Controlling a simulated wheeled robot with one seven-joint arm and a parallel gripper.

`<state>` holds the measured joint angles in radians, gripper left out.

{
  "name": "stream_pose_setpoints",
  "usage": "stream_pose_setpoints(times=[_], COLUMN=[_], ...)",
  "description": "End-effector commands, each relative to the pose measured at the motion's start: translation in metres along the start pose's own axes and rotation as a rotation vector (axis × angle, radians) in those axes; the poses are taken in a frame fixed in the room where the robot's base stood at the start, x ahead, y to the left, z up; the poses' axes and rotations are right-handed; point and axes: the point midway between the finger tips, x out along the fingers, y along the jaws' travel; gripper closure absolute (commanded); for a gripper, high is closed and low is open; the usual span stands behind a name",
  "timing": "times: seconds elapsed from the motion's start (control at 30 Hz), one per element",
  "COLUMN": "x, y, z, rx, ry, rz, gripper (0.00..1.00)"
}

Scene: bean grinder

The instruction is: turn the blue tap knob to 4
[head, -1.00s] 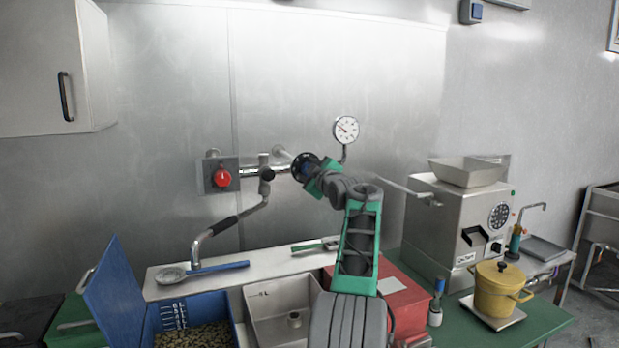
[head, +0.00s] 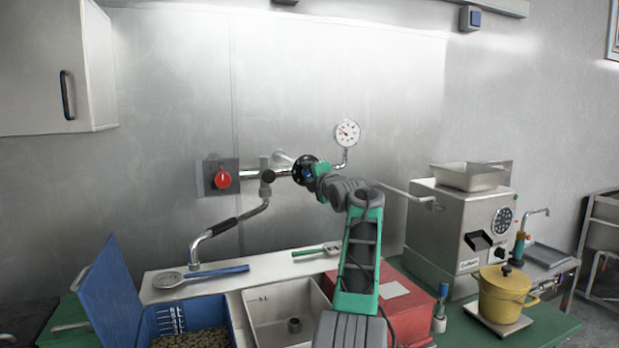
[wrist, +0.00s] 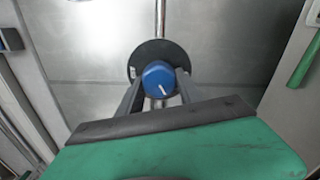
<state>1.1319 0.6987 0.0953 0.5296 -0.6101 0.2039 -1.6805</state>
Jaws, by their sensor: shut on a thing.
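The blue tap knob (wrist: 158,76) sits in front of a round black dial plate (wrist: 143,54) in the wrist view. A white pointer line on the knob slants toward the lower right. My gripper (wrist: 160,82) has one finger on each side of the knob and is shut on it. In the head view the dark dial plate (head: 303,169) is on the wall pipe, with my gripper (head: 316,170) at it from the right. There the knob shows only as a small blue patch. I cannot read the dial's numbers.
A red knob (head: 222,179) on a grey plate is left along the pipe. A pressure gauge (head: 347,133) stands just above right of my gripper. A curved spout (head: 230,225) hangs over the counter. A steel grinder (head: 458,235) stands at the right.

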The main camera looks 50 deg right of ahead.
Motion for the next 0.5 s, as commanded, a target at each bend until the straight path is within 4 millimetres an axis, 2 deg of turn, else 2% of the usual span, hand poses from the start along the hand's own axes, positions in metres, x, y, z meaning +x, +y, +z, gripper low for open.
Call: stream_pose_setpoints(times=[0.5], x=[0.0000], y=[-0.0037], z=[0.0006], rx=[-0.480], ry=[0.000], rz=[0.000], gripper=[0.98])
